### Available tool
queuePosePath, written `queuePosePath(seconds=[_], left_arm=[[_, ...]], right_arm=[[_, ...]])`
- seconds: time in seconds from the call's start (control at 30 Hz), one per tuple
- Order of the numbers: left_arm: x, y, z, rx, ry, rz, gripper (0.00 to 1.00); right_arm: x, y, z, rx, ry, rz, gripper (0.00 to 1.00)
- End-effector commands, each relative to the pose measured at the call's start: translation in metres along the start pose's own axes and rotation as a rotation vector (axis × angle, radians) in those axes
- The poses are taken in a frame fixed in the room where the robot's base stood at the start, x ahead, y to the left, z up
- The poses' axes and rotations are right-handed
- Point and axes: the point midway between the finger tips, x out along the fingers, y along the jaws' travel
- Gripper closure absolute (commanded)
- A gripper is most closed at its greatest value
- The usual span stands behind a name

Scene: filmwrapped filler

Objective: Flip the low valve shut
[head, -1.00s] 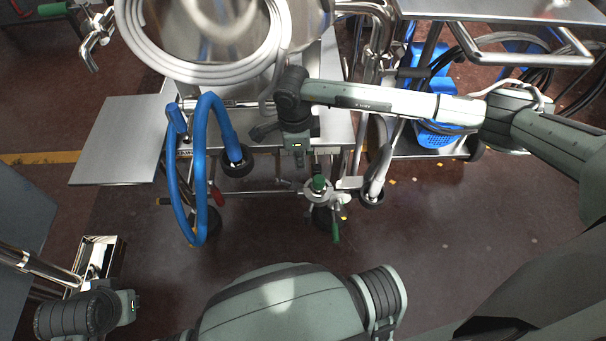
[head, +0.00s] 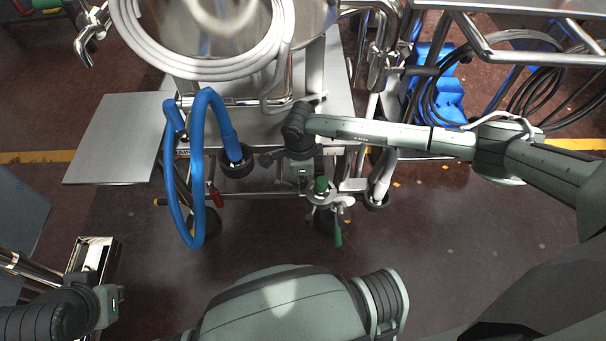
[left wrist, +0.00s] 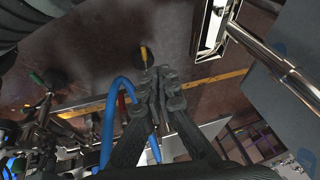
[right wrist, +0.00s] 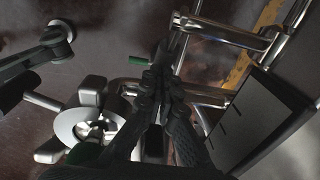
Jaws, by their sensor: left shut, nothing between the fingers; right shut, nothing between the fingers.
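A valve assembly with a green upper handle (head: 321,185) and a lower green lever (head: 338,237) sits low on the steel cart's pipework in the head view. Which one is the low valve I cannot tell for sure. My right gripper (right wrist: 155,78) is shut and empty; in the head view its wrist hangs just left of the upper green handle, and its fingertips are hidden. In the right wrist view a green handle end (right wrist: 134,61) shows beyond the fingertips, apparently apart from them. My left gripper (left wrist: 160,78) is shut and empty, well away at the lower left in the head view.
A blue hose (head: 172,200) loops down left of the valves. A red handle (head: 216,197) is beside it. A steel side shelf (head: 115,140) juts left, and a coiled grey hose (head: 215,75) lies on top. Open floor (head: 440,240) is at right.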

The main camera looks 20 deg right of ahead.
Motion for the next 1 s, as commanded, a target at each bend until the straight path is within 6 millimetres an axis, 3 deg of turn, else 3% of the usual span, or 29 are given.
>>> queuePosePath(seconds=[0.37,0.7,1.0], left_arm=[[0.001,0.001,-0.001,0.0,0.006,0.002,1.0],[0.001,0.024,-0.048,0.01,0.208,0.048,1.0],[0.0,0.024,-0.049,0.011,0.212,0.048,1.0]], right_arm=[[0.002,0.0,0.0,-0.001,0.0,0.0,1.0],[0.011,0.001,-0.001,0.0,0.003,0.001,1.0],[0.01,0.001,-0.001,0.0,0.002,0.001,1.0]])
